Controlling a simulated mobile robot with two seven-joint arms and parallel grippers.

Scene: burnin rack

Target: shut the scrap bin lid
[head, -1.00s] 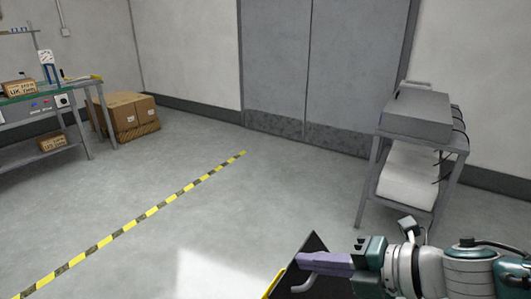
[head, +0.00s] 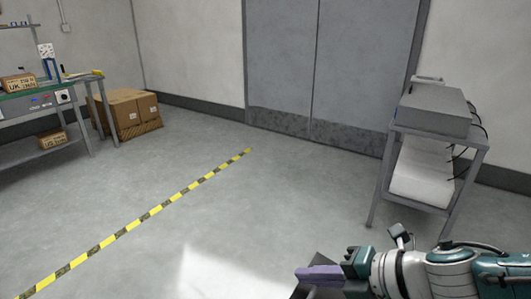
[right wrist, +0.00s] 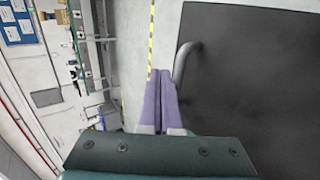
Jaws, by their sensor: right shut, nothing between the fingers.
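The scrap bin lid is a flat dark panel (right wrist: 255,70) filling the right side of the right wrist view, with a grey bar handle (right wrist: 182,62) at its near edge. My right gripper's purple fingers (right wrist: 161,78) are shut and empty, close beside the handle; I cannot tell whether they touch it. In the head view the right gripper (head: 300,273) is at the bottom, right of centre, with only a small dark part of the lid (head: 302,292) showing beneath it. The bin body is hidden below the frame. My left gripper is not in view.
A grey trolley (head: 380,180) with a box-shaped device (head: 432,110) stands behind my right arm. Cardboard boxes (head: 125,110) and a workbench (head: 40,110) are at the far left. Yellow-black floor tape (head: 150,213) crosses open, clear floor.

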